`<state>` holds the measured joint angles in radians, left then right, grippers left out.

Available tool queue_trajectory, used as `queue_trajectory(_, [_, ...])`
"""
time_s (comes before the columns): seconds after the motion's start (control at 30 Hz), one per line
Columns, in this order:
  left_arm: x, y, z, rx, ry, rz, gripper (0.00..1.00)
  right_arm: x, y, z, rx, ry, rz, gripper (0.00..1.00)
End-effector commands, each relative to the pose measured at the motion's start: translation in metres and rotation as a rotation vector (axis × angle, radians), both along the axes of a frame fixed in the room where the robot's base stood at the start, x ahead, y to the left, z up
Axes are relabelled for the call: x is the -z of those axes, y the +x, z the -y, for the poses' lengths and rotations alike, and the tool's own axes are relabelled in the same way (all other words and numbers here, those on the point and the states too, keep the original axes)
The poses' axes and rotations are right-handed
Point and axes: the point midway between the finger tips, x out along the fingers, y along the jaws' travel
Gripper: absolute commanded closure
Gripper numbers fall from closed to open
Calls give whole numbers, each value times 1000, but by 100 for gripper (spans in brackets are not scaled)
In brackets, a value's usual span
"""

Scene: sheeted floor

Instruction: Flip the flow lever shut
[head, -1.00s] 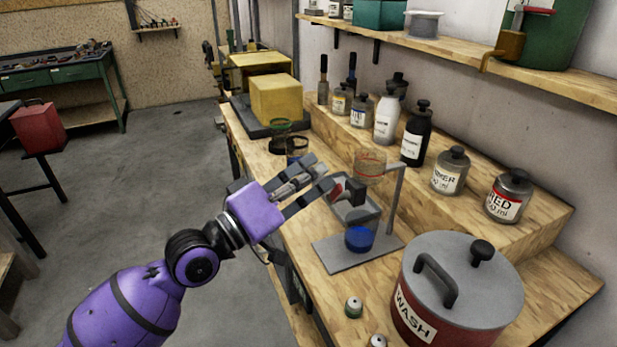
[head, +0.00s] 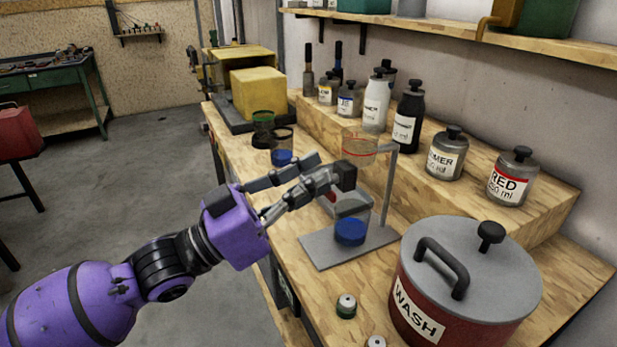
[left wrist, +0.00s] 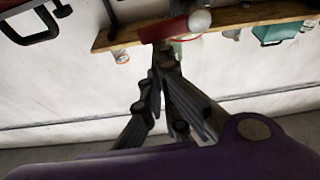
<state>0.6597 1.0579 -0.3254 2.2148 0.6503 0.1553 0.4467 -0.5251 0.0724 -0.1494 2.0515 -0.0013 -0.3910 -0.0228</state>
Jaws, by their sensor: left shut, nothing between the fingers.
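A grey stand (head: 389,190) holds a clear funnel (head: 362,147) with a red line above a clear cup (head: 351,214) with blue in its base. A red lever with a pale round knob shows at the top of the left wrist view (left wrist: 172,30), just beyond my fingertips. In the head view only a small red patch (head: 332,197) of it shows; my fingers hide the rest. My left gripper (head: 345,178) is shut and empty, its fingertips in front of the area below the funnel. I cannot tell whether they touch the lever. My right gripper is not in view.
A red WASH pot (head: 462,285) stands at the front right. Labelled bottles (head: 446,152) line the raised wooden step behind. Bench space between is narrow.

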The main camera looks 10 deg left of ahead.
Motion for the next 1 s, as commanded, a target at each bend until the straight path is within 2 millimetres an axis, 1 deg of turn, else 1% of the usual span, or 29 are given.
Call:
queue_trajectory(0.03, [3,0,1,0,14,14,100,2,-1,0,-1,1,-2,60])
queue_trajectory(0.3, [5,-3,2,-1,51,71,100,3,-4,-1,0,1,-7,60])
queue_trajectory(0.8, [5,-3,2,-1,56,79,100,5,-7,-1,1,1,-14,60])
queue_trajectory(0.93, [-1,-3,2,-2,55,81,100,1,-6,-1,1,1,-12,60])
queue_trajectory(1.0, [-9,-2,2,-2,55,83,100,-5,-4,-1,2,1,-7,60])
